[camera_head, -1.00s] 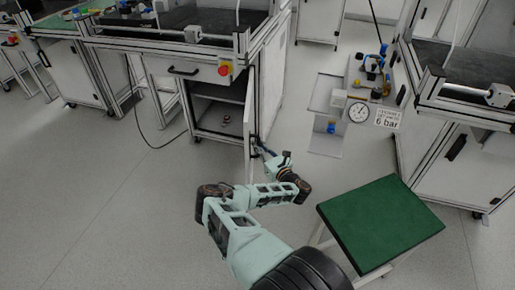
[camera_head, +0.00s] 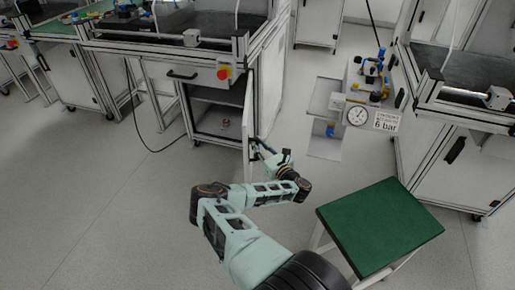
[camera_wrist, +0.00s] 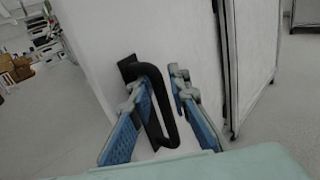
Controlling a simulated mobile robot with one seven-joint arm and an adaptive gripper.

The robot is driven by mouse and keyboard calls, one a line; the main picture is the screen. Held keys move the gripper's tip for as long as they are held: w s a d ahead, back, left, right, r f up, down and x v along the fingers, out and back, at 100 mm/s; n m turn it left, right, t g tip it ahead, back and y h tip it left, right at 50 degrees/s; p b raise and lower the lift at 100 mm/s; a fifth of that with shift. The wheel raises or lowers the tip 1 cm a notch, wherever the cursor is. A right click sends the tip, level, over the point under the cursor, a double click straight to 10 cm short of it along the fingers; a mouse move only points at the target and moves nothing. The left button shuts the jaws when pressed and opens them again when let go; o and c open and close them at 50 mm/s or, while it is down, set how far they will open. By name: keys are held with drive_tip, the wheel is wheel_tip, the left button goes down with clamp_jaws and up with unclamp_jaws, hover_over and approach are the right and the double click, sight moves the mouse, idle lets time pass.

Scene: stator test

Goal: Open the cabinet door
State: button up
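The cabinet (camera_head: 216,118) under the workbench stands open, and its dark inside with a shelf shows in the head view. Its white door (camera_head: 249,130) is swung outward and shows nearly edge-on. In the wrist view the door's white panel (camera_wrist: 105,40) carries a black bar handle (camera_wrist: 155,95). My gripper (camera_wrist: 163,90) has its two blue fingers apart, one on each side of the handle; I cannot tell whether either touches it. In the head view my gripper (camera_head: 264,150) is at the door's right face, and the handle is hidden there.
A green-topped stool (camera_head: 380,225) stands at the right, close to my arm. A pressure gauge unit (camera_head: 358,115) and another workbench (camera_head: 450,160) stand farther right.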

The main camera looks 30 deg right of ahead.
drive_tip(key=r, duration=0.7)
drive_tip(key=shift+w+d+r, duration=0.1)
drive_tip(key=shift+w+r, duration=0.05)
drive_tip(key=shift+w, duration=0.15)
drive_tip(key=f, duration=0.2)
drive_tip(key=f+g, duration=0.1)
drive_tip(key=s+f+g, duration=0.1)
drive_tip(key=f, duration=0.1)
drive_tip(key=shift+a+f, duration=0.35)
drive_tip(key=shift+a, duration=0.05)
drive_tip(key=shift+s+r, duration=0.2)
drive_tip(key=shift+r, duration=0.15)
drive_tip(key=s+d, duration=0.8)
drive_tip(key=s, duration=0.1)
drive_tip(key=shift+d+f, duration=0.25)
drive_tip(key=shift+f, duration=0.1)
